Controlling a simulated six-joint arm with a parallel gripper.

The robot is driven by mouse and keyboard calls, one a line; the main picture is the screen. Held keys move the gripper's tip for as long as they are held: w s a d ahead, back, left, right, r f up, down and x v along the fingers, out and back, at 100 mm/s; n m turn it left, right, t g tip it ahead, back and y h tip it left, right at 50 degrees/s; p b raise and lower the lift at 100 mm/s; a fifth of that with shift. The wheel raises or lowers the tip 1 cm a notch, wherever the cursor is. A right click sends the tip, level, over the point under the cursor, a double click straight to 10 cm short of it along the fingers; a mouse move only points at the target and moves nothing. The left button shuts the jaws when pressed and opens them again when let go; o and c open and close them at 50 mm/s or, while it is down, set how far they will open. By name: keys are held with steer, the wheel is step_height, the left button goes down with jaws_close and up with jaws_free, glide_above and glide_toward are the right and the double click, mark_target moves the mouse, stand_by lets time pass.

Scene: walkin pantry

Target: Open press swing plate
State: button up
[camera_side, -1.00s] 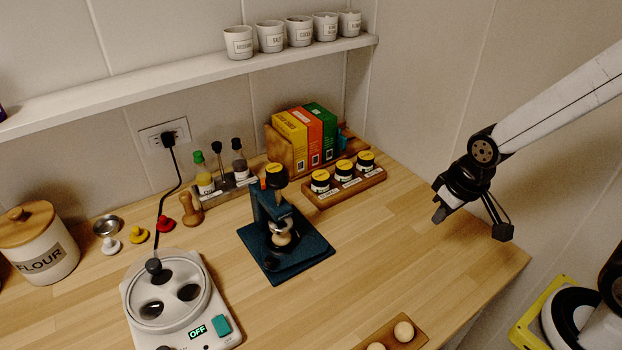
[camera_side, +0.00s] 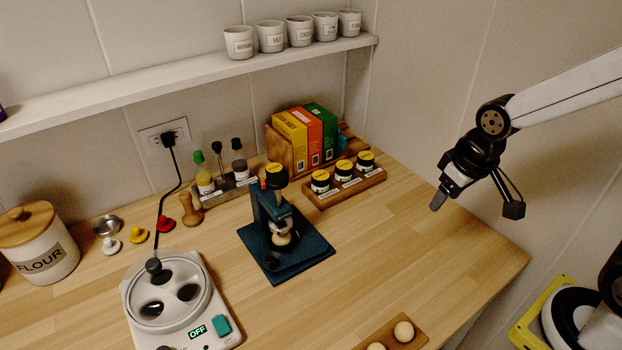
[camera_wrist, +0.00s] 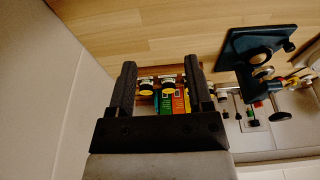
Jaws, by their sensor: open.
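The press (camera_side: 272,205) is a dark blue stand on a flat square base, in the middle of the wooden counter. A round, light wooden-looking piece (camera_side: 281,238) sits low at its front. The swing plate cannot be told apart clearly. In the wrist view the press (camera_wrist: 258,52) is at the upper right. My gripper (camera_side: 437,206) hangs above the counter's right side, apart from the press. In the wrist view its fingers (camera_wrist: 160,85) are spread and empty.
Yellow-lidded jars in a wooden rack (camera_side: 344,187) and coloured boxes (camera_side: 305,138) stand behind the press. A wooden board (camera_side: 397,336) with round pale items lies in front. The counter's right side is clear.

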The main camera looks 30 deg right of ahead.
steer(key=w+v, duration=0.1)
steer(key=v, duration=0.6)
steer(key=n+g, duration=0.3)
steer(key=n, duration=0.5)
glide_above(269, 259)
step_height(269, 259, down, 11)
steer(key=shift+r, duration=0.25)
steer(key=shift+f, duration=0.4)
steer(key=shift+f, duration=3.85)
jaws_close()
